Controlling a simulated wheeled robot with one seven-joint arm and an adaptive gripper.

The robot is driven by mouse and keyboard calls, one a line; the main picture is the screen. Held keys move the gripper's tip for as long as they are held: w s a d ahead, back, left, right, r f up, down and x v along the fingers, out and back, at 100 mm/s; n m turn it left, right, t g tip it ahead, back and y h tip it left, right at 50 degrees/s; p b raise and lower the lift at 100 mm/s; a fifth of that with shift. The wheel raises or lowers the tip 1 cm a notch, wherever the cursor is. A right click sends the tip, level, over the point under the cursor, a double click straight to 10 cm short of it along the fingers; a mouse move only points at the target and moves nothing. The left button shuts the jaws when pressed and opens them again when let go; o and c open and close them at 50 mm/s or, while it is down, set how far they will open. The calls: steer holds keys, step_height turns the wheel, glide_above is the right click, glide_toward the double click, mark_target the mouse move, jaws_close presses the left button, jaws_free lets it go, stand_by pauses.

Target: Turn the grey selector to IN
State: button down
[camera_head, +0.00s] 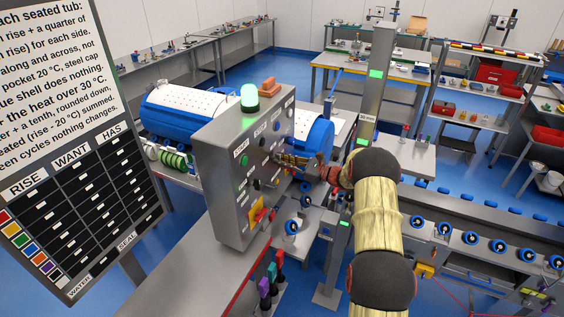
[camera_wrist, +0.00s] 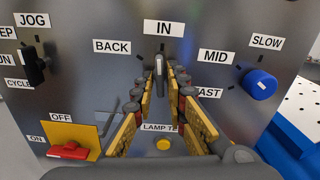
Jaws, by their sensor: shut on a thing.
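The grey selector (camera_wrist: 159,66) is on the grey control panel (camera_wrist: 100,75), between the labels BACK (camera_wrist: 112,46) and MID (camera_wrist: 215,56). Its handle stands about upright, with its upper end just under the IN label (camera_wrist: 164,28). My gripper (camera_wrist: 161,82) is shut on the selector, with one yellow-padded finger on each side of the handle. The fingers hide the lower part of the selector. In the head view my gripper (camera_head: 283,158) is at the panel's front face, and the selector is hidden there.
A blue knob (camera_wrist: 261,84) marked SLOW is to the right, and a black JOG switch (camera_wrist: 35,66) to the left. Below are a red switch (camera_wrist: 69,151) on a yellow plate and a yellow button (camera_wrist: 163,144). A green lamp (camera_head: 250,97) tops the panel.

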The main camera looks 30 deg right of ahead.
steer(key=shift+m, duration=0.7)
steer(key=shift+f, duration=0.1)
steer(key=c, duration=1.8)
jaws_free()
steer(key=shift+c, duration=0.2)
steer(key=v, duration=1.2)
steer(key=shift+d, duration=0.1)
